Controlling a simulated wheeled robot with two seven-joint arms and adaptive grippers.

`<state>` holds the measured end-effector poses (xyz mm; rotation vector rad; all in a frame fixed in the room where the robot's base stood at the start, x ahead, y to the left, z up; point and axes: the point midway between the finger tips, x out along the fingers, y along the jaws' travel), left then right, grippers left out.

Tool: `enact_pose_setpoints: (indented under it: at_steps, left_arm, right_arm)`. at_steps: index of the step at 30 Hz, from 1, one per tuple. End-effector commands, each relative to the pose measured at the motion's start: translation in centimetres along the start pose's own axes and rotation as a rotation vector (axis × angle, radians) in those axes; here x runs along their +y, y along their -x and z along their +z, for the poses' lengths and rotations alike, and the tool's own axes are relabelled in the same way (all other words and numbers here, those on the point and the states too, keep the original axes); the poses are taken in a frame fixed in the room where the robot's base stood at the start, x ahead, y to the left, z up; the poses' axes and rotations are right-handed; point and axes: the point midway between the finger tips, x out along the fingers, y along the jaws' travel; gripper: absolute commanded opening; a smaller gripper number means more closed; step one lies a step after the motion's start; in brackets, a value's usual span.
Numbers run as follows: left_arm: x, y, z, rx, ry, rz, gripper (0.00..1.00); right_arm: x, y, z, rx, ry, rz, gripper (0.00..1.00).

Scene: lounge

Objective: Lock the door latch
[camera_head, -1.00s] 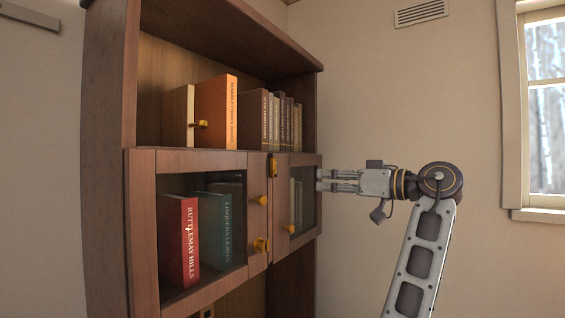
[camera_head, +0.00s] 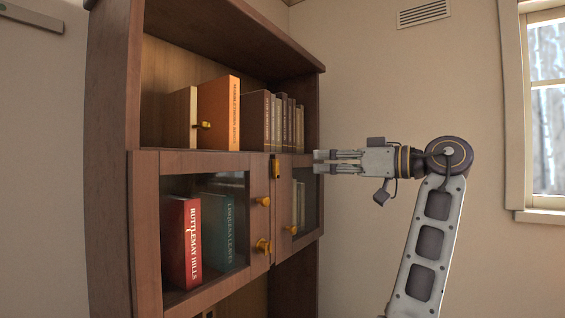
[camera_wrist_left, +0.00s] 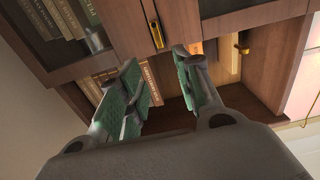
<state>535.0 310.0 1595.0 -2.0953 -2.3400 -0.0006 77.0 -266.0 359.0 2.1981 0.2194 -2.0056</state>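The brass door latch (camera_head: 276,168) is a small upright piece at the top of the wooden strip between the cabinet's two glass doors. The left door (camera_head: 147,235) and right door (camera_head: 284,205) look closed. In the left wrist view the latch (camera_wrist_left: 157,34) shows beyond the fingertips, near the top centre. My left gripper (camera_head: 318,161) is level with the latch, in front of the right door and to the right of the latch. Its fingers are apart with nothing between them, as the left wrist view (camera_wrist_left: 160,75) also shows. My right gripper is not in view.
Brass knobs (camera_head: 262,246) stick out from the doors. Several books (camera_head: 218,112) stand on the open shelf above, beside a small brass piece (camera_head: 204,125). A red book (camera_head: 182,242) stands behind the left door's glass.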

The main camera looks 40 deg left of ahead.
Motion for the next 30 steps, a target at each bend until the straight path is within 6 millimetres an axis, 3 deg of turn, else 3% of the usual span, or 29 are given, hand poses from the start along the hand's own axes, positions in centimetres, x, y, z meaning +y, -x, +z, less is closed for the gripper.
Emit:
enact_pose_setpoints:
  at_steps: [30]
  left_arm:
    - [0.0,-12.1,-0.1,0.0,0.0,-0.001,0.34]
  right_arm:
    - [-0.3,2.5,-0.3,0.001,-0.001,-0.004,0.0]
